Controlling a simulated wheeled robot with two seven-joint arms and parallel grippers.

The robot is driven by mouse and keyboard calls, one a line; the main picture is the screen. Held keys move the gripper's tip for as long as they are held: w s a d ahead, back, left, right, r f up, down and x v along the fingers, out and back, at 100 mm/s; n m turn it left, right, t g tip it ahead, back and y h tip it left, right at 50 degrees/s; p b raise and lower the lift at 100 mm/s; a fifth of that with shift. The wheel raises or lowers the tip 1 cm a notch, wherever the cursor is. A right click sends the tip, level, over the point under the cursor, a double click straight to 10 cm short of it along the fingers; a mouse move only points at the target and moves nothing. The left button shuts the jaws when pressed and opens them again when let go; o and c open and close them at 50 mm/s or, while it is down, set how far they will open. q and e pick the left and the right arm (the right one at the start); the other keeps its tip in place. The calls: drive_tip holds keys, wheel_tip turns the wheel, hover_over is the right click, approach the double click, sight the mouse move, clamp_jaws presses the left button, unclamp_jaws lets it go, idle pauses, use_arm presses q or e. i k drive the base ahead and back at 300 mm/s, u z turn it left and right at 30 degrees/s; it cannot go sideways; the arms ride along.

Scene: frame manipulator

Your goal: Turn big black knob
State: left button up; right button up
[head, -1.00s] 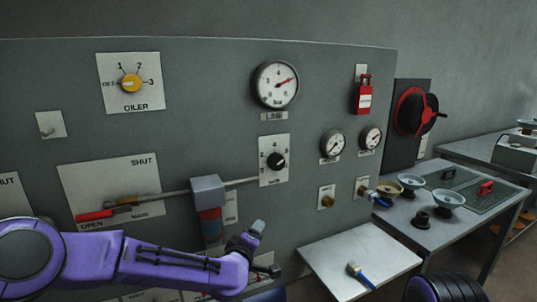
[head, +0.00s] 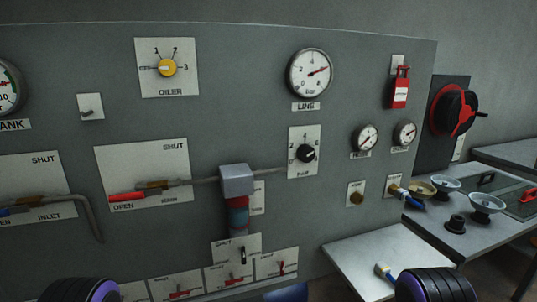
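A large black knob (head: 458,110) sits on a red ring on a dark plate (head: 448,143) at the right end of the panel, with a small handle sticking out to the right. A smaller black selector knob (head: 306,153) sits on a white numbered plate (head: 302,172) under the LINE gauge. Neither gripper is in view. Only dark ribbed parts of my arms show at the bottom edge, and nothing of mine touches either knob.
The grey panel also carries a yellow OILER knob (head: 168,68), a LINE gauge (head: 310,74), red-handled levers and a red tag (head: 400,88). A metal shelf (head: 375,258) juts out below. A bench (head: 470,248) with bowls and a small black piece (head: 455,224) stands right.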

sight(307, 153)
drive_tip(key=u, duration=0.5)
drive_tip(key=k, duration=1.2)
drive_tip(key=z, duration=0.65)
drive_tip(key=i, duration=1.1)
drive_tip(key=z, duration=0.95)
